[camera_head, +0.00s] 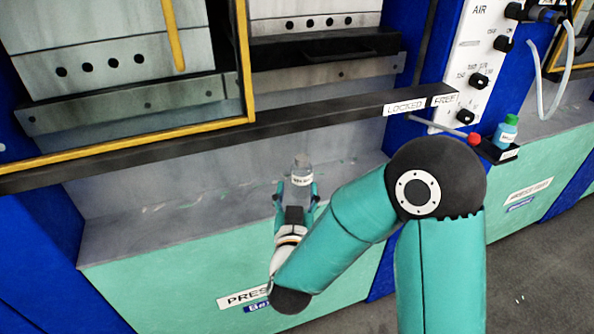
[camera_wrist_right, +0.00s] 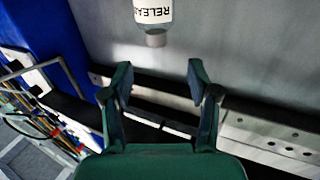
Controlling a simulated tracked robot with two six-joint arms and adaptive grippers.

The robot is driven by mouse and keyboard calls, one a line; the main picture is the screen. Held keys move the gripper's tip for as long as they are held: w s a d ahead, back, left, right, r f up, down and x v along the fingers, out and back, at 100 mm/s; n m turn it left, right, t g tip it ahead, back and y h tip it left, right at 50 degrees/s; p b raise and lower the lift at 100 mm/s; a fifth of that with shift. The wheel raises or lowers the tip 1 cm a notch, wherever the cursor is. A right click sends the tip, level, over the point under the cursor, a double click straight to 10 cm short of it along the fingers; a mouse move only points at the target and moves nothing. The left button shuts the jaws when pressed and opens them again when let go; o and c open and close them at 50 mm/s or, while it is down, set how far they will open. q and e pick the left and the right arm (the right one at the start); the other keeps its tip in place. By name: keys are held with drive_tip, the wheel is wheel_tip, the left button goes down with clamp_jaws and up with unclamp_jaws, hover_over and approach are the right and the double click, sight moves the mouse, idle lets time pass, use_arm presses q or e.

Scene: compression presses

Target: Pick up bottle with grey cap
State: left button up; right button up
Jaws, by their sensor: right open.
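The bottle with the grey cap (camera_head: 302,170) stands upright on the grey ledge of the press. It also shows upside down at the top of the right wrist view (camera_wrist_right: 153,14), with a white label reading RELEASE in part. My right gripper (camera_head: 298,190) is open, its teal fingers spread in front of the bottle. In the right wrist view the open fingers (camera_wrist_right: 155,82) have nothing between them, and the bottle is beyond their tips. The bottle's lower part is partly hidden by the gripper in the head view. My left gripper is not in view.
A teal bottle with a green cap (camera_head: 507,132) stands on a small black shelf (camera_head: 488,151) at the right, near a red-knobbed lever (camera_head: 474,139). A dark bar with LOCKED and FREE labels (camera_head: 330,112) crosses above the ledge (camera_head: 130,225).

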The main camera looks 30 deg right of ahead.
sight(300, 164)
drive_tip(key=x, duration=0.6)
drive_tip(key=shift+d+p+x, duration=0.2)
drive_tip(key=shift+p+x, duration=0.5)
drive_tip(key=shift+x, duration=1.85)
drive_tip(key=shift+s, duration=0.15)
clamp_jaws()
